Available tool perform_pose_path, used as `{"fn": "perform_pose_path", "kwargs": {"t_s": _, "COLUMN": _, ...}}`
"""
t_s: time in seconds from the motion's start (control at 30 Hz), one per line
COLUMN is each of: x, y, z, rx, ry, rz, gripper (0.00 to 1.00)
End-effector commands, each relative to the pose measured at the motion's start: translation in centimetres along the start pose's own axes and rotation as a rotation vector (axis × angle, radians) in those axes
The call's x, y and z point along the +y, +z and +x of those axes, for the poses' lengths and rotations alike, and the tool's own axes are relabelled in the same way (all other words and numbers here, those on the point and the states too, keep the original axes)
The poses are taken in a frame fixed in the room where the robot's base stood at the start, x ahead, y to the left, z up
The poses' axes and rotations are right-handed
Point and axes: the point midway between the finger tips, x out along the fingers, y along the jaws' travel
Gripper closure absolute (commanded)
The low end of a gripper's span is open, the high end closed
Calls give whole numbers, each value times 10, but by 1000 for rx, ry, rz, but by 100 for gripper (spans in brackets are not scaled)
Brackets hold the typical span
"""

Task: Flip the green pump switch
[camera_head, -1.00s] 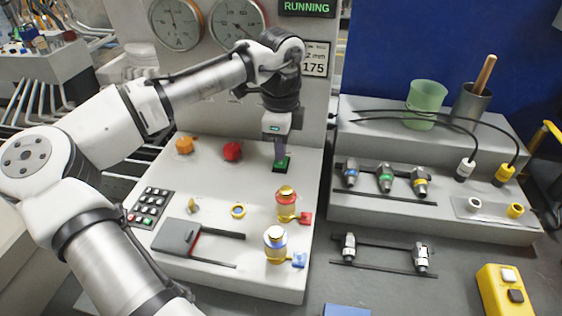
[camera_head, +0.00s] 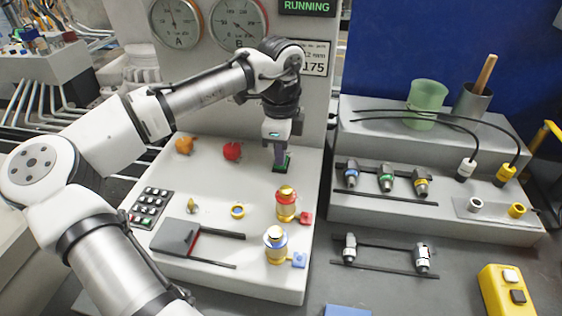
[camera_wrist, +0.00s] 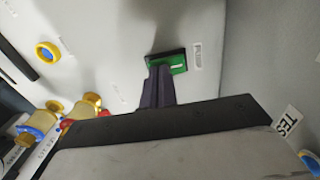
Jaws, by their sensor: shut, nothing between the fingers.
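The green pump switch (camera_head: 286,166) sits at the back right of the sloped grey panel. In the wrist view the switch (camera_wrist: 178,62) is a green rocker in a dark frame, with a small label beside it. My gripper (camera_head: 281,164) points down at the switch with its fingers together and nothing between them. In the wrist view the fingertips (camera_wrist: 158,68) overlap the left part of the switch and hide some of it. I cannot tell whether they touch it.
On the panel (camera_head: 260,283) are an orange knob (camera_head: 184,145), a red knob (camera_head: 232,151), a keypad (camera_head: 149,208), a yellow ring (camera_head: 238,211), and red-banded (camera_head: 286,206) and blue-banded (camera_head: 276,246) yellow fittings. A stepped bench with connectors stands right.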

Motion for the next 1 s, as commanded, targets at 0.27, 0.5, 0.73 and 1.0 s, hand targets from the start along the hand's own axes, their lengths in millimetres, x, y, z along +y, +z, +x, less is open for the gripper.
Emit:
{"fn": "perform_pose_path", "kwargs": {"t_s": 0.27, "x": 0, "y": 0, "z": 4, "rx": 1, "ry": 1, "rz": 0, "gripper": 100}}
{"fn": "perform_pose_path", "kwargs": {"t_s": 0.5, "x": 0, "y": -1, "z": -13, "rx": 2, "ry": 0, "rz": 1, "gripper": 100}}
{"fn": "perform_pose_path", "kwargs": {"t_s": 0.73, "x": 0, "y": -1, "z": -31, "rx": 2, "ry": 0, "rz": 0, "gripper": 100}}
{"fn": "perform_pose_path", "kwargs": {"t_s": 1.0, "x": 0, "y": 0, "z": -52, "rx": 2, "ry": -1, "rz": 0, "gripper": 100}}
